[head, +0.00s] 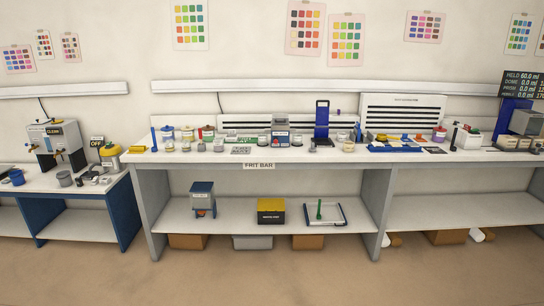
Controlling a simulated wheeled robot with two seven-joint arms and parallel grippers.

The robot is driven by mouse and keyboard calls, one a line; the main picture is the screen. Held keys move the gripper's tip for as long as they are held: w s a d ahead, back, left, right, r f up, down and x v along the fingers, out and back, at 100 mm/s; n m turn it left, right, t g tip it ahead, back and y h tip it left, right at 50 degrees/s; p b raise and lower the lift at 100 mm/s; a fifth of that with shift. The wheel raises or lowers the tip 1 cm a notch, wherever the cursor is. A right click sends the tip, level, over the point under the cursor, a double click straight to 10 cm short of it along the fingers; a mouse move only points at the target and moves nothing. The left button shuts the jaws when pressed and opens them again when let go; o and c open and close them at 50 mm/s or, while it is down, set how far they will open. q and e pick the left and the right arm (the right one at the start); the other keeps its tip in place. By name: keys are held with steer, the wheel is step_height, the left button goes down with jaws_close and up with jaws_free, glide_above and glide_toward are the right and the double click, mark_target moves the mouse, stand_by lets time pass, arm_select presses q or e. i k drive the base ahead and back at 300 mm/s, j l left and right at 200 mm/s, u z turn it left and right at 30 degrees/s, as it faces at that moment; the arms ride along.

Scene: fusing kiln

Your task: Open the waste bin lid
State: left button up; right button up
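A black bin with a pale label (271,216), likely the waste bin, stands on the lower shelf under the middle bench. Its yellow lid (270,204) lies across the top and looks shut. The label is too small to read surely. Neither of my grippers is in view, and nothing touches the bin.
A blue and grey device (203,198) stands left of the bin, and a white tray with a green tool (325,215) lies to its right. The bench top (350,156) above is crowded with jars. Boxes (252,242) sit below the shelf. The front floor is clear.

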mark_target(275, 205)
steer(key=i+u, duration=0.1)
steer(key=i, duration=1.55)
